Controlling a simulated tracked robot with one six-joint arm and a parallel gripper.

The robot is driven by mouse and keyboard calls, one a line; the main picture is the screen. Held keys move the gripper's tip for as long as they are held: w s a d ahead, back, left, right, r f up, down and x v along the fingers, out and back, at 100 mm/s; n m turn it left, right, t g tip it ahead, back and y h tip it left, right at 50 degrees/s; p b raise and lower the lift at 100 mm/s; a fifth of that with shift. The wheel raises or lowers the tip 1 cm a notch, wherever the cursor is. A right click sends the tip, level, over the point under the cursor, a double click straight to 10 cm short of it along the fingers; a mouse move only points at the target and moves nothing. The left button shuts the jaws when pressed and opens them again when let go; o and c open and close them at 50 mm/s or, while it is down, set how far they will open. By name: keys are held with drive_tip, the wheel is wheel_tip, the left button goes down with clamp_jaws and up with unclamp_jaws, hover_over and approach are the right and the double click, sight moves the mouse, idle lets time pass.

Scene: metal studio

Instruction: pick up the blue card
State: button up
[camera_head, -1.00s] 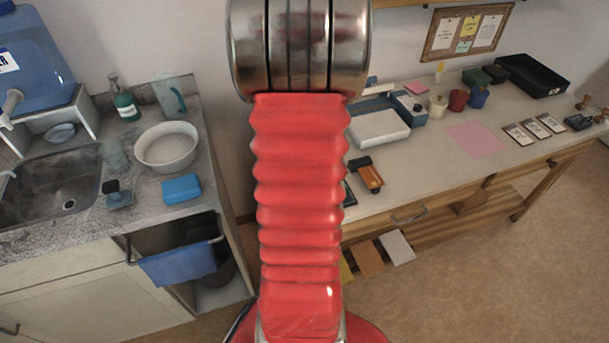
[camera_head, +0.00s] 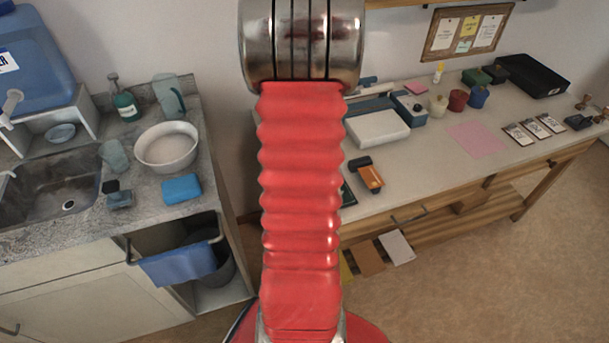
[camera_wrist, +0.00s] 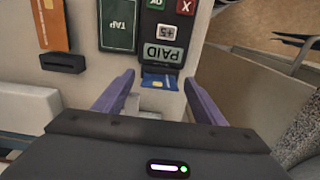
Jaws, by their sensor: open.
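In the wrist view the blue card (camera_wrist: 160,82) sticks out of the near end of a dark card terminal (camera_wrist: 166,67). The terminal's screen reads PAID. The rest of the card is hidden in or under the terminal; I cannot tell which. My gripper (camera_wrist: 159,77) is open, with one purple finger to the left of the card and one to the right. Neither finger clearly touches it. In the head view my red arm covers this spot, and the card and gripper are hidden.
A sink counter (camera_head: 60,230) stands at left.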

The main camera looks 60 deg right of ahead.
idle(0.4)
drive_tip(key=c, duration=1.1)
